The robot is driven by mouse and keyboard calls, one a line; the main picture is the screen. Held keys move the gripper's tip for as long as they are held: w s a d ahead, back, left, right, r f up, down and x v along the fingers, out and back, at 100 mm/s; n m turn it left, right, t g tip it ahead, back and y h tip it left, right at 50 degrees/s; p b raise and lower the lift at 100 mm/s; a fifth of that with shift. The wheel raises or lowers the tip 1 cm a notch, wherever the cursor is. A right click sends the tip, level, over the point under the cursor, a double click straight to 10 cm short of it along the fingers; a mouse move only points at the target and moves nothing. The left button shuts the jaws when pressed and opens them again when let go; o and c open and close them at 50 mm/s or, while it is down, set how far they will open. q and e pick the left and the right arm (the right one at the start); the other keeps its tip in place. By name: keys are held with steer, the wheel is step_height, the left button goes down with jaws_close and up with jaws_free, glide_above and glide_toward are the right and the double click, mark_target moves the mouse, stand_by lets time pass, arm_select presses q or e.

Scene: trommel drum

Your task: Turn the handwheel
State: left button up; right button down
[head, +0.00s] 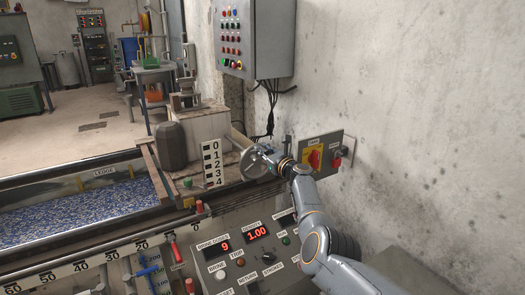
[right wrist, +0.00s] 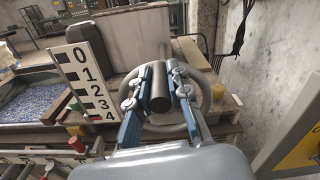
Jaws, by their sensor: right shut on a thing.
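The grey handwheel (head: 244,165) stands at the right end of the machine, beside the black-and-white 0-to-4 scale board (head: 212,163). My right gripper (head: 268,157) reaches it from the right and covers much of the wheel. In the right wrist view, the handwheel (right wrist: 206,92) forms a ring behind the fingers. There my right gripper (right wrist: 163,88) is shut on the wheel's dark cylindrical handle (right wrist: 159,97), with a blue-padded finger on each side. My left gripper is not in view.
A control panel (head: 249,250) with lit displays 9 and 1.00 lies below the wheel. A plate with a red rotary switch (head: 315,158) is close to my right wrist. A grey cabinet (head: 254,38) hangs on the concrete wall. A trough of blue granules (head: 80,212) lies left.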

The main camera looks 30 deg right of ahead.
steer(key=c, duration=1.3)
jaws_free()
steer(key=shift+d, duration=0.15)
steer(key=shift+o, duration=0.2)
steer(key=shift+f, duration=0.1)
steer(key=shift+s, duration=0.15)
steer(key=shift+s+d+f, duration=0.1)
steer(key=shift+s+d, duration=0.05)
steer(key=shift+s, duration=1)
steer(key=s, duration=0.9)
steer(key=shift+s, duration=0.2)
